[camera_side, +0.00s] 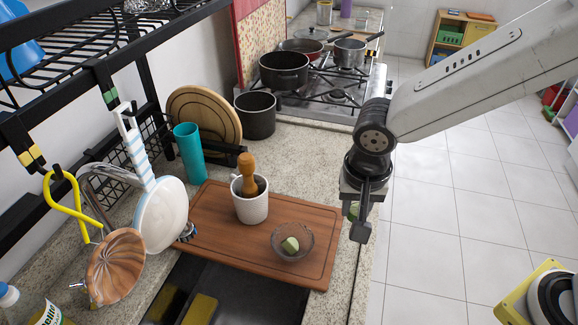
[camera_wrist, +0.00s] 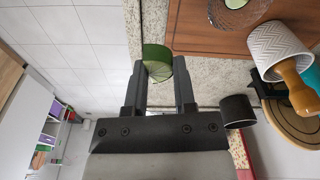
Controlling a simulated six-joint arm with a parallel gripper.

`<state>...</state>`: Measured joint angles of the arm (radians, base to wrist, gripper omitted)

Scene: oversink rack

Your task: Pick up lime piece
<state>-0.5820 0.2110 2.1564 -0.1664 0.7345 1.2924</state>
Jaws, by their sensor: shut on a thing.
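My gripper (camera_side: 357,222) hangs above the counter's right edge, to the right of the cutting board. In the wrist view its two fingers (camera_wrist: 159,82) are shut on a green lime piece (camera_wrist: 157,60), which sits between the fingertips. In the side view only a small green part of this piece (camera_side: 352,212) shows behind the fingers. Another lime piece (camera_side: 290,245) lies in a clear glass bowl (camera_side: 306,233) on the cutting board; the bowl also shows at the top of the wrist view (camera_wrist: 258,12).
The wooden cutting board (camera_side: 205,213) also carries a white mortar (camera_side: 250,208) with a wooden pestle (camera_side: 248,170). A teal cup (camera_side: 189,152), a dark pot (camera_side: 256,115) and the stove (camera_side: 330,100) stand behind. Tiled floor lies right.

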